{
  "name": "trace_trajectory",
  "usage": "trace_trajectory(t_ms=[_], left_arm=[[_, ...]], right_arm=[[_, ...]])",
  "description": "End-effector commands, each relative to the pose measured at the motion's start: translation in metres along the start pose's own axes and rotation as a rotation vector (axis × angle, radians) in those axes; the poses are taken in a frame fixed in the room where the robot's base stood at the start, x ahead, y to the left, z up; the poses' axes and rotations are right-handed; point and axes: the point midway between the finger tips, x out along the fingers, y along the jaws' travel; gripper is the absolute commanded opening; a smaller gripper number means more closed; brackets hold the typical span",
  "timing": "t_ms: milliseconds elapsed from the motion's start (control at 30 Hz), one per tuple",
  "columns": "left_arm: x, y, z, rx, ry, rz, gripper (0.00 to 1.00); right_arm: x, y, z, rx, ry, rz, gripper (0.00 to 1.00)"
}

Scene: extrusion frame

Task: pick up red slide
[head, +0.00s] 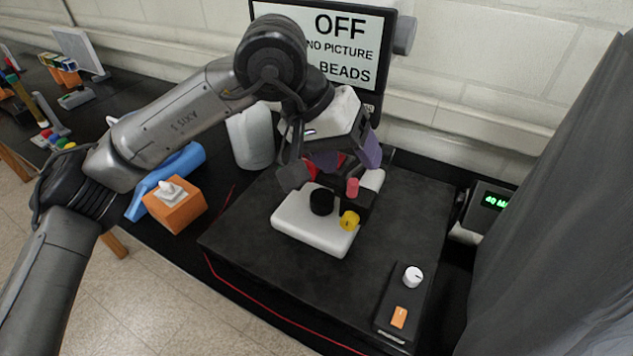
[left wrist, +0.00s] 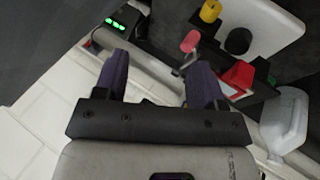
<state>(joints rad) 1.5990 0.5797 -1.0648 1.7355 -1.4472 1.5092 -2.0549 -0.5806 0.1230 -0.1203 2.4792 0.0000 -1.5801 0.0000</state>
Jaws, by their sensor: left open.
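The red slide (head: 312,166) sits at the back of the white and black device (head: 310,222) and is partly hidden behind my left gripper. In the left wrist view the red slide (left wrist: 238,76) shows just to the right of the right-hand purple finger. My left gripper (head: 347,162) is over the back of the device, with its purple fingers apart. In the left wrist view the gap of the left gripper (left wrist: 157,75) is empty, and the slide is outside it. I cannot tell whether the finger touches the slide. My right gripper is not in view.
Near the slide stand a pink knob (head: 352,188), a black knob (head: 321,202) and a yellow knob (head: 349,220). A monitor (head: 392,50) and a white jug (head: 250,138) stand behind. An orange box (head: 176,207) is to the left. The black platform (head: 415,215) is clear right of the device.

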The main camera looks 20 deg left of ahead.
Motion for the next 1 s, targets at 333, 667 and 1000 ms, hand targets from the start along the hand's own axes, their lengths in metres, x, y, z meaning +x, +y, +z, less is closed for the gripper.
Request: trace_trajectory(t_ms=[333, 667, 1000], left_arm=[[-0.064, -0.067, -0.017, 0.14, 0.107, -0.44, 0.64], [-0.029, -0.094, -0.023, 0.146, 0.106, -0.482, 0.64], [0.001, -0.108, -0.029, 0.146, 0.108, -0.48, 0.64]], right_arm=[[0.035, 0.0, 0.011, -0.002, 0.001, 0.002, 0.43], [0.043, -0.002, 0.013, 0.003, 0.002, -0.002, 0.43], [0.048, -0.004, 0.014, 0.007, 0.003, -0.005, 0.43]])
